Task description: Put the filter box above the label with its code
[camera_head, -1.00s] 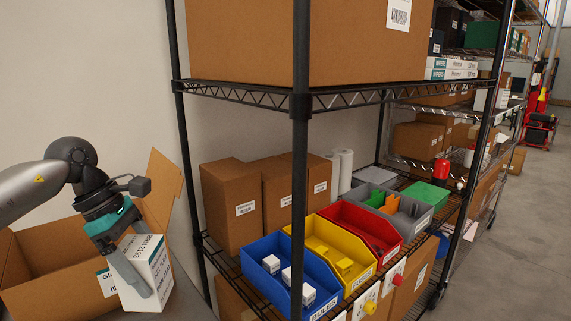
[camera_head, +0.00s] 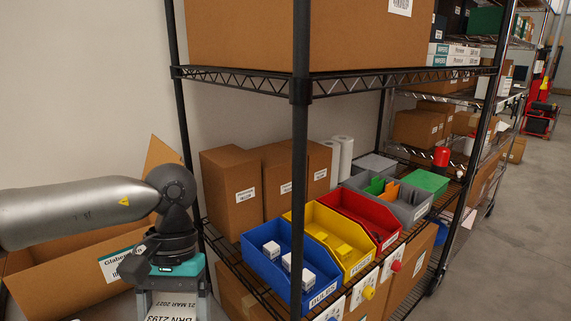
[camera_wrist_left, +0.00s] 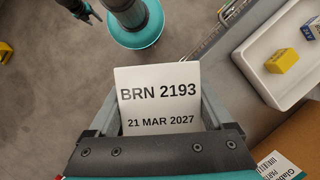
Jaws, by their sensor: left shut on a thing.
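The white filter box (camera_wrist_left: 158,100) reads "BRN 2193" and "21 MAR 2027" in the left wrist view. My left gripper (camera_wrist_left: 158,118) is shut on it, with one finger on each side. In the head view the gripper (camera_head: 172,300) points down at the bottom left, and the box (camera_head: 172,312) shows between its fingers, cut off by the picture's lower edge. The gripper is left of the shelf rack and in front of an open carton. No shelf label with a readable matching code shows.
The rack's shelf holds a blue bin (camera_head: 290,280), a yellow bin (camera_head: 352,262), a red bin (camera_head: 385,238) and a grey bin (camera_head: 420,212). A black post (camera_head: 299,180) stands before them. The open carton (camera_head: 60,285) is at left. A white tray (camera_wrist_left: 251,75) shows in the wrist view.

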